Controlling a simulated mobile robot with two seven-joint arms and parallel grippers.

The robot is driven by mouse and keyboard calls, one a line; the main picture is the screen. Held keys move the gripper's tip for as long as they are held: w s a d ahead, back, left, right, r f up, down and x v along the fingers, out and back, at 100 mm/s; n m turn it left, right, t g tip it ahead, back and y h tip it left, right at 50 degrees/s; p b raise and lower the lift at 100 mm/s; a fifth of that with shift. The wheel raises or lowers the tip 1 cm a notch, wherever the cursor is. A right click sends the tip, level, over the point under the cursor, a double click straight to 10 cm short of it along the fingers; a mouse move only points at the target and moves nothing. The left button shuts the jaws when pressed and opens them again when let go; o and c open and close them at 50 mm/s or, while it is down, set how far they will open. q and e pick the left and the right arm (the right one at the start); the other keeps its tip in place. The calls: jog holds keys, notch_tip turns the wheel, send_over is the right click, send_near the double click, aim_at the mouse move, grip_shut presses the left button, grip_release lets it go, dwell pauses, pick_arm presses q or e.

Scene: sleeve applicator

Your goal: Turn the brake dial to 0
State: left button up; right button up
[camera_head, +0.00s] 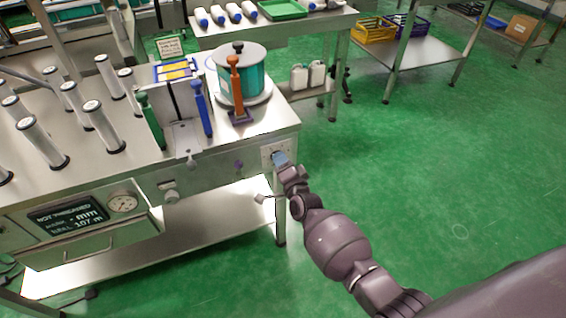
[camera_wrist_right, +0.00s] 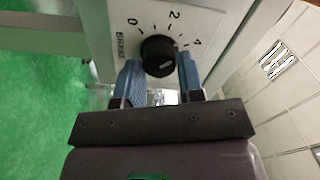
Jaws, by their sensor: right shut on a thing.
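The brake dial (camera_wrist_right: 157,46) is a round black knob on a pale plate (camera_wrist_right: 112,22) marked BRAKE, with 0, 2 and 4 around it. A short white mark shows on the lower part of its face; which number it lines up with I cannot tell. My right gripper (camera_wrist_right: 159,62) has its blue fingers on either side of the dial, shut on it. In the head view my right gripper (camera_head: 281,160) reaches the plate at the bench's right front corner and hides the dial. My left gripper is not in view.
The metal bench (camera_head: 222,148) carries a teal spool (camera_head: 255,82), an orange-handled lever (camera_head: 235,85), blue (camera_head: 201,108) and green (camera_head: 150,120) handles, and several upright rollers. A display (camera_head: 67,216) reads NOT THREADED. Green floor right of the bench is open.

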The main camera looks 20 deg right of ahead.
jog(key=n, duration=0.6)
jog(key=n+p, duration=0.1)
jog(key=n, duration=0.5)
jog(key=n+p, duration=0.1)
jog(key=n, duration=0.4)
jog(key=shift+a+n, duration=0.25)
jog(key=shift+n, duration=0.15)
dwell(0.3)
jog(key=o, duration=0.9)
jog(key=shift+r, duration=0.1)
